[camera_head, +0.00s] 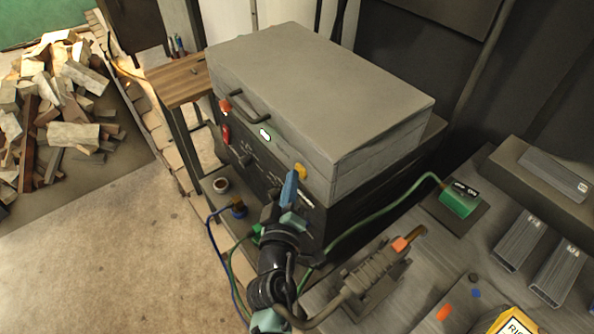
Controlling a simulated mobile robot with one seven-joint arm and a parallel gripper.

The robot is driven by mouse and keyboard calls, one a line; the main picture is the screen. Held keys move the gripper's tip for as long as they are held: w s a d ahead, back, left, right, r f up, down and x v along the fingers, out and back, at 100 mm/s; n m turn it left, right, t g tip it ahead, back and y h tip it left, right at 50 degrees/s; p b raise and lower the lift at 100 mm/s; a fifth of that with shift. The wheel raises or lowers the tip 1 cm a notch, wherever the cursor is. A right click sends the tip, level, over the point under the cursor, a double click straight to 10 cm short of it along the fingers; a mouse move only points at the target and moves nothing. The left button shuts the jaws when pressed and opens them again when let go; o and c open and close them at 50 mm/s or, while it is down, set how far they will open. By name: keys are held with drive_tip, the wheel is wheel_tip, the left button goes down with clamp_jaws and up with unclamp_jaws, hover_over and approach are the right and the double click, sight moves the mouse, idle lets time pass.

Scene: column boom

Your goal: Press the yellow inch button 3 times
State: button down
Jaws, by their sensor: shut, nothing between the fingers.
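The yellow button (300,169) sits on the front face of the big grey box-shaped machine (320,88), near its front right corner. My gripper (290,188) has blue fingers that are shut with nothing between them. Its fingertips point up at the machine front, just left of and below the yellow button in the picture. I cannot tell whether they touch the button. Most of the button shows; my fingers and wrist hide part of the dark lower panel.
An orange knob (225,105), a black handle (250,110) and a red switch (225,134) are on the machine's left front. A grey bench (440,265) at right holds a torch (375,272), a green clamp (460,200) and metal tubes (558,272). Green and blue cables hang near my arm.

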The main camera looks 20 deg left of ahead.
idle(0.3)
drive_tip(key=shift+s+a+b, duration=0.5)
drive_tip(key=shift+s+b, duration=0.05)
drive_tip(key=shift+s, duration=0.15)
drive_tip(key=shift+s+a+b, duration=0.75)
drive_tip(key=shift+s+a, duration=0.05)
drive_tip(key=shift+s, duration=0.2)
drive_tip(key=shift+s+a+b, duration=0.75)
drive_tip(key=shift+s, duration=0.25)
drive_tip(key=shift+f, duration=0.1)
idle(1.1)
